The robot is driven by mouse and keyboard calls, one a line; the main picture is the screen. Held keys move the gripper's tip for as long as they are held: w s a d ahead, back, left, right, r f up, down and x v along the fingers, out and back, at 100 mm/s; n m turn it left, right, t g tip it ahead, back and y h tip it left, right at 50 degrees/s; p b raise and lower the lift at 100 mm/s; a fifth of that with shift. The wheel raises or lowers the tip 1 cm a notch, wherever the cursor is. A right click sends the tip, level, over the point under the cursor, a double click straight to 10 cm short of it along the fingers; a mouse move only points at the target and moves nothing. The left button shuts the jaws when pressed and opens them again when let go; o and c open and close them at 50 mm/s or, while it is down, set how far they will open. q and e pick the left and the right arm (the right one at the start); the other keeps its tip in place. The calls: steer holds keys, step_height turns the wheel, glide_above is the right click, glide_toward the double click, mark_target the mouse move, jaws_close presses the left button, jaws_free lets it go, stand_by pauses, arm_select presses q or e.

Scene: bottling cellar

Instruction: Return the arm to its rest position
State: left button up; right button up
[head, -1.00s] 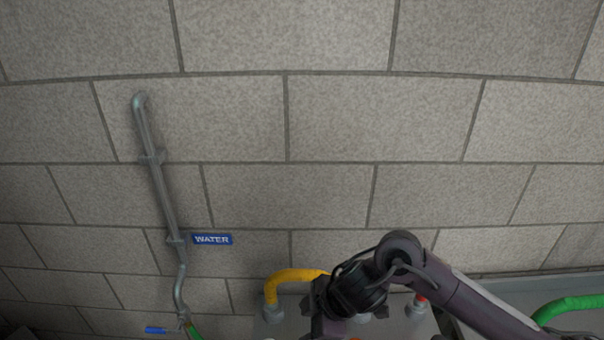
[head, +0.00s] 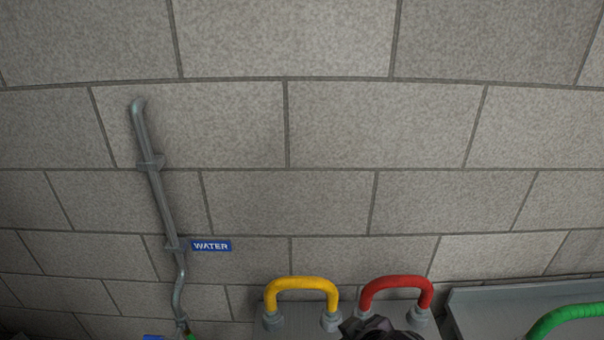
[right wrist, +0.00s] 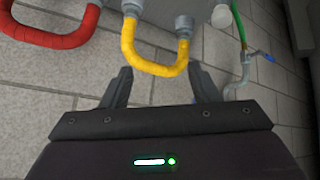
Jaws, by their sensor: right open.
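My right gripper (right wrist: 162,88) shows in the right wrist view with its two dark fingers spread apart. It is open. The yellow looped hose (right wrist: 150,62) shows beyond and partly between the fingers; I cannot tell how far off it is. In the head view only a dark piece of my arm shows at the bottom edge, in front of the red looped hose (head: 396,282). The gripper itself is out of the head view. My left gripper is in neither view.
The yellow hose (head: 302,284) and red hose arch from grey fittings by the block wall. A green hose (head: 570,316) curves at the lower right. A metal pipe (head: 160,200) with a blue WATER sign (head: 211,246) runs up the wall at left. The upper wall is clear.

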steer(key=s+d+f+m+g+h, duration=0.3)
steer(key=s+d+f+m+g, duration=0.15)
steer(key=s+d, duration=0.7)
step_height(320, 180, down, 31)
steer(key=s+b, duration=0.1)
steer(key=b, duration=0.1)
steer(key=s+d+f+g, duration=0.1)
steer(key=s+f, duration=0.9)
steer(key=s+d+f+g, duration=0.1)
steer(key=s+d+f, duration=0.1)
steer(key=s+f, duration=0.7)
steer(key=shift+s+d+f+b, duration=0.3)
steer(key=shift+s+f+b, duration=0.1)
steer(key=shift+f, duration=0.1)
